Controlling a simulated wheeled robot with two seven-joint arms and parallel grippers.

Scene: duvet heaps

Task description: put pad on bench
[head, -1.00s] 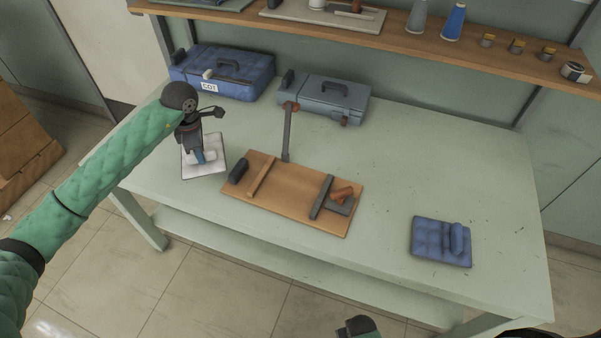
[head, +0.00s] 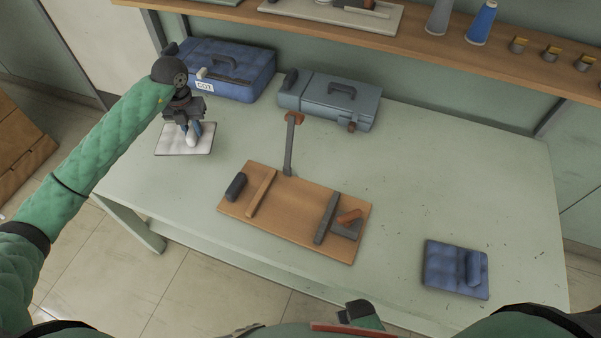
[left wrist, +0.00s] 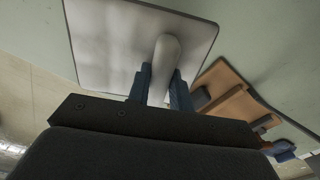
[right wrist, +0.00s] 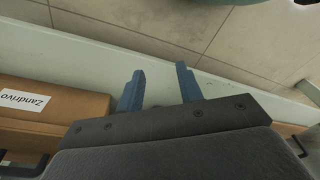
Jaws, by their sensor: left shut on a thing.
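A white pad (head: 171,141) with a grey-white handle is at the bench's left end, in front of the blue case. My left gripper (head: 191,125) is shut on its handle. The left wrist view shows the handle (left wrist: 166,55) between the two blue fingers and the flat pad (left wrist: 105,40) beyond. Whether the pad touches the bench cannot be told. The pale green bench (head: 430,180) carries a second, dark blue pad (head: 445,262) at its right. My right gripper (right wrist: 160,90) is open and empty in the right wrist view.
A blue case (head: 235,72) and a grey-blue case (head: 330,97) stand at the back. A wooden board (head: 280,220) with fittings and an upright lever lies mid-bench. A brown box (right wrist: 60,105) labelled "Zandrivo" shows in the right wrist view. The bench between board and blue pad is clear.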

